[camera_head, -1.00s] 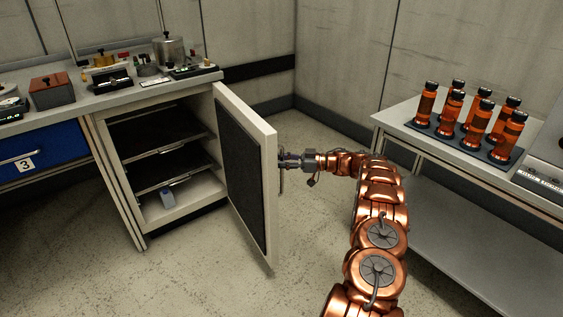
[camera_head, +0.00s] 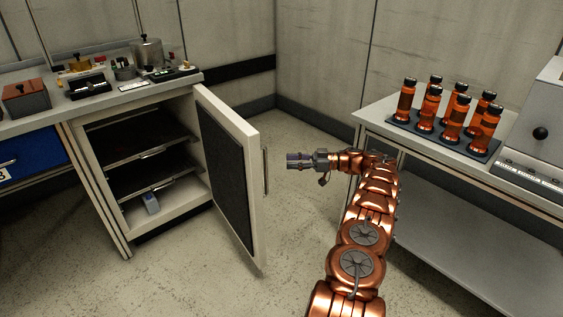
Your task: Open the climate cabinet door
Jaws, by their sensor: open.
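The climate cabinet (camera_head: 82,172) stands under the bench at the left, with its interior in view. Its door (camera_head: 228,172) is swung wide open toward the right, with a dark inner panel and a pale frame. The vertical handle (camera_head: 265,172) shows at the door's free edge, on the outer side. My gripper (camera_head: 290,161) is open and empty, to the right of the handle and apart from it, at about the handle's height.
Inside the cabinet are dark shelves (camera_head: 145,168) and a small pale box (camera_head: 151,204). A side table (camera_head: 375,116) at the right carries several orange bottles (camera_head: 430,108) in a dark tray. Bare floor (camera_head: 195,270) lies in front of the cabinet.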

